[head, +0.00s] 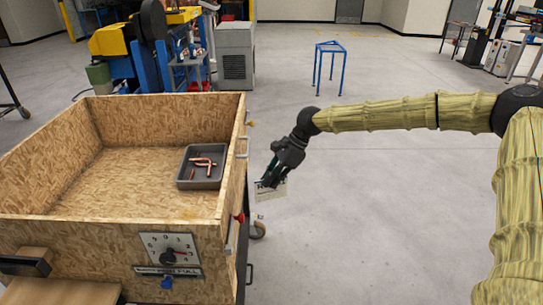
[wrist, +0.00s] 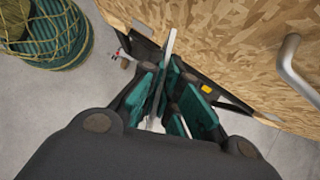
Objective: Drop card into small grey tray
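My gripper (head: 276,172) hangs just outside the right wall of the wooden box and points down. It is shut on a white card (head: 272,190), which hangs below the fingers with some print on it. In the wrist view the card (wrist: 170,44) is seen nearly edge-on between the green-padded fingers (wrist: 165,95). The small grey tray (head: 182,182) lies inside the box near its right wall, left of my gripper. Several copper tube pieces (head: 205,161) lie in the tray. The tray is out of the wrist view.
The wooden box (head: 130,199) has high walls; its right wall stands between my gripper and the tray. Metal handles (wrist: 290,65) stick out from that wall. A green netted container (wrist: 50,32) stands on the floor. A blue stand (head: 331,50) is far back. Floor to the right is clear.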

